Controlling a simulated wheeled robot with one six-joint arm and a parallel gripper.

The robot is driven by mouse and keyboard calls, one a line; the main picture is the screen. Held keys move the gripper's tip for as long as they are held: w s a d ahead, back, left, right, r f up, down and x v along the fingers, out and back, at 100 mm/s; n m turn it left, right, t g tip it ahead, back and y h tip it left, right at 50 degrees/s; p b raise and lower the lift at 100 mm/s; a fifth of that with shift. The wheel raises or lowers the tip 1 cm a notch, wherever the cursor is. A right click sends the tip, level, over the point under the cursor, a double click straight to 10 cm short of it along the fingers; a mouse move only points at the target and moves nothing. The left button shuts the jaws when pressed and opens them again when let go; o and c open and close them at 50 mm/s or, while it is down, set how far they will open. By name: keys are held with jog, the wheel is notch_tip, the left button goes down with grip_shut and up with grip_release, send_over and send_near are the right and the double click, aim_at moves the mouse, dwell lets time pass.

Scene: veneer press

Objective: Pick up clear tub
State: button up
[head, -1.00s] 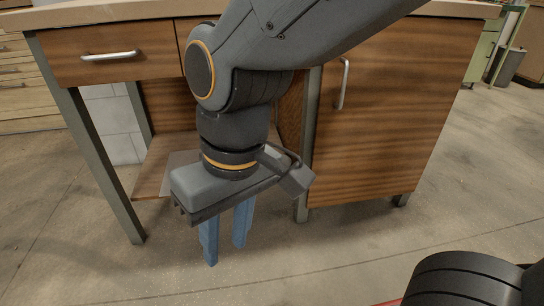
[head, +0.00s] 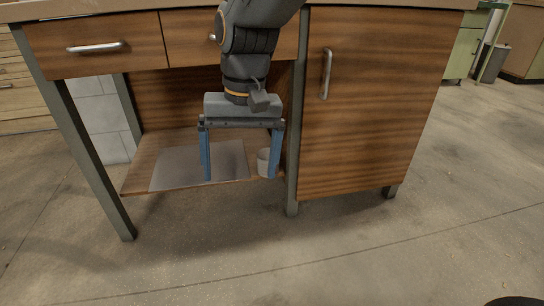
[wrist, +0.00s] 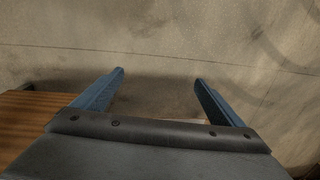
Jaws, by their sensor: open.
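A small pale, whitish tub (head: 263,161) stands on the low wooden shelf (head: 144,165) under the desk, at the shelf's right end. I take it to be the clear tub. My gripper's right finger covers part of it in the head view. My gripper (head: 239,178) points down in front of the shelf, with its two blue fingers wide apart and nothing between them. The wrist view also shows my gripper (wrist: 159,78) open, over bare floor. The tub does not show in the wrist view.
A flat grey sheet (head: 185,169) lies on the shelf. Drawers (head: 95,46) hang above the shelf, and a wooden cabinet (head: 375,110) stands just right of it. Metal legs (head: 98,165) frame the opening. The floor (head: 300,260) in front is clear.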

jog(key=w+a+f+m+h+b, duration=0.15)
jog(key=w+f+m, duration=0.25)
jog(key=w+f, duration=0.85)
jog(key=w+a+f+m+y+b, duration=0.1)
jog(key=w+a+f+m+b, duration=0.2)
jog(key=w+f, duration=0.95)
jog(key=shift+w+d+r+m, duration=0.25)
jog(key=shift+w+d+m, duration=1.45)
jog(key=shift+w+m, duration=1.8)
jog(key=shift+w+d+r+m, duration=0.25)
jog(key=shift+w+d+m, duration=1.55)
jog(key=shift+w, duration=3.2)
jog(key=shift+h, duration=0.35)
jog(key=shift+s+a+f+b, duration=0.1)
jog(key=shift+f+b, duration=0.85)
jog(key=shift+f, duration=0.95)
jog(key=shift+s+a+f+b, duration=0.1)
jog(key=shift+f+b, duration=0.8)
jog(key=shift+f, duration=1)
jog(key=c, duration=1.2)
jog(key=shift+o, duration=0.2)
jog(key=shift+r, duration=0.2)
